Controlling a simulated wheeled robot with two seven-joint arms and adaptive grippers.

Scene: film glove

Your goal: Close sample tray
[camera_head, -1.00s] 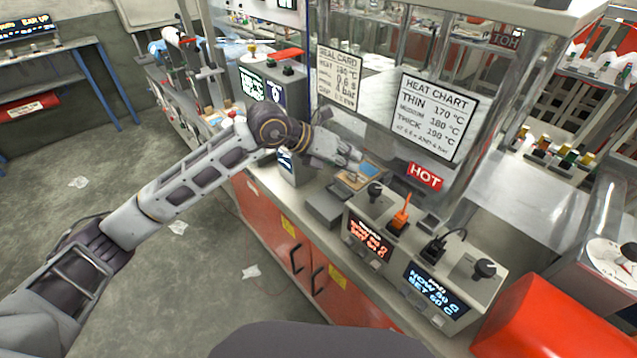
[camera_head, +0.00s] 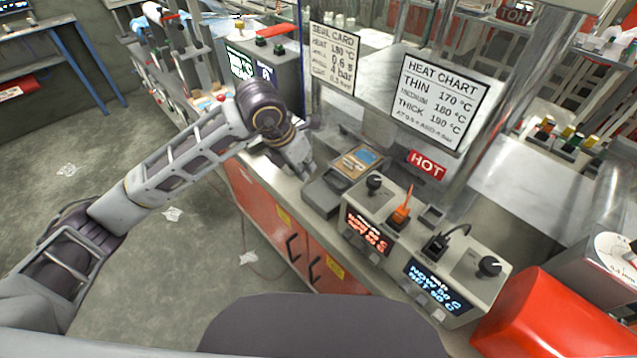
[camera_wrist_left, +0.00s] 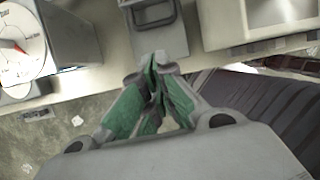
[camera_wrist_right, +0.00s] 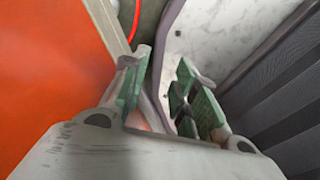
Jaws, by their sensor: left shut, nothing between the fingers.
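The sample tray seems to be the grey drawer-like box (camera_head: 322,193) at the counter's front edge, left of the red-lit controller; it sticks out toward the front. In the left wrist view a grey tray with a dark bar handle (camera_wrist_left: 152,22) lies just beyond the fingertips. My left gripper (camera_head: 304,172) is shut and empty, pointing down beside the tray's left front. Its fingertips (camera_wrist_left: 158,60) appear close to the tray's front edge; I cannot tell if they touch. My right gripper (camera_wrist_right: 160,58) is open, away from the tray, and not seen in the head view.
A wooden board with a blue piece (camera_head: 358,161) lies behind the tray. Two controllers with displays (camera_head: 368,232) (camera_head: 437,288) stand to the right, near a red HOT sign (camera_head: 427,164). A red cylinder (camera_head: 545,315) is at lower right. Open floor (camera_head: 150,260) lies left of the counter.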

